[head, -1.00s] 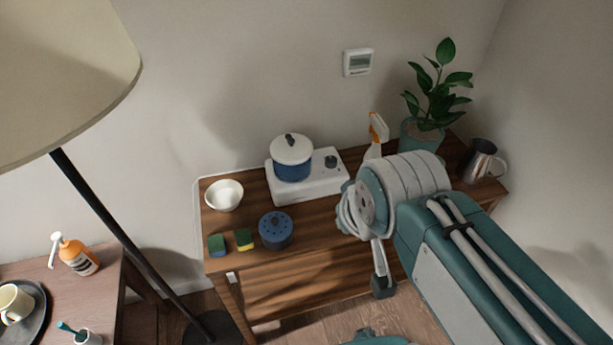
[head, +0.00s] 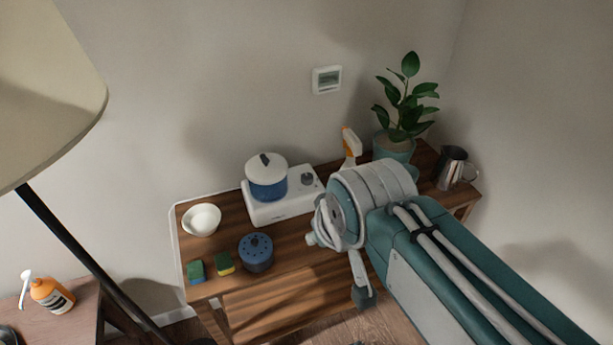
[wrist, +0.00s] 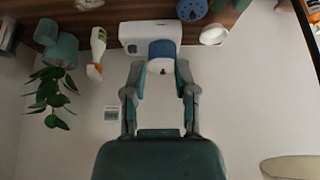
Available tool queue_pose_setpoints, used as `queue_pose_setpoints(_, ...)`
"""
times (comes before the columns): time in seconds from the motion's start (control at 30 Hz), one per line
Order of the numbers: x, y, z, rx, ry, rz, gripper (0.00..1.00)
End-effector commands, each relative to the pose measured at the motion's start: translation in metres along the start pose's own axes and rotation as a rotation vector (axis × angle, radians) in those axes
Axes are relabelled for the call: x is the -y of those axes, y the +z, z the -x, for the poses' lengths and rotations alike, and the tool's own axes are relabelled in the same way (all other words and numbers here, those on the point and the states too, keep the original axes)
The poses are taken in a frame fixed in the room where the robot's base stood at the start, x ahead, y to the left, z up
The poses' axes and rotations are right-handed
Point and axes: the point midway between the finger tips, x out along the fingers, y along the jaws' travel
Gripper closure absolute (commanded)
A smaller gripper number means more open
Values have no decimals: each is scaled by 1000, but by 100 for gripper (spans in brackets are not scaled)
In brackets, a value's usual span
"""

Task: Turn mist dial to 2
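A white base unit (head: 283,207) stands at the back of the wooden side table, with a dark round dial (head: 307,179) on its right part. I cannot read any numbers or the dial's setting. A blue vessel (head: 267,188) with a white lid and dark knob sits on the unit's left part. In the wrist view the picture is upside down, and the white unit (wrist: 128,33) and blue vessel (wrist: 162,48) show beyond my fingers. My gripper (wrist: 160,67) is open with nothing between its fingers, apart from the unit. In the head view my wrist hides part of the table.
A white bowl (head: 202,220), sponges (head: 223,264) and a blue round tin (head: 256,254) stand left and front. A spray bottle (head: 350,148), potted plant (head: 394,150) and metal pitcher (head: 450,170) stand at the right. A floor lamp (head: 45,80) is at the left.

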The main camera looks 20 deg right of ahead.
Motion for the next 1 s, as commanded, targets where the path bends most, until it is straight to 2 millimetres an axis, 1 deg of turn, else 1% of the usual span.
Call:
queue_pose_setpoints(0.03,-1,-8,-1,13,2,12,20)
queue_pose_setpoints(0.07,-2,-14,-1,21,3,25,13)
queue_pose_setpoints(0.27,-12,-69,-11,98,6,140,13)
queue_pose_setpoints(0.3,-14,-80,-15,112,5,165,13)
queue_pose_setpoints(0.47,-26,-123,-36,173,-4,262,13)
queue_pose_setpoints(0.6,-37,-157,-60,225,-19,345,13)
queue_pose_setpoints(0.67,-42,-171,-73,247,-28,381,13)
queue_pose_setpoints(0.77,-52,-192,-97,283,-45,440,13)
queue_pose_setpoints(0.87,-63,-210,-123,318,-64,497,13)
queue_pose_setpoints(1.0,-78,-230,-165,366,-98,578,13)
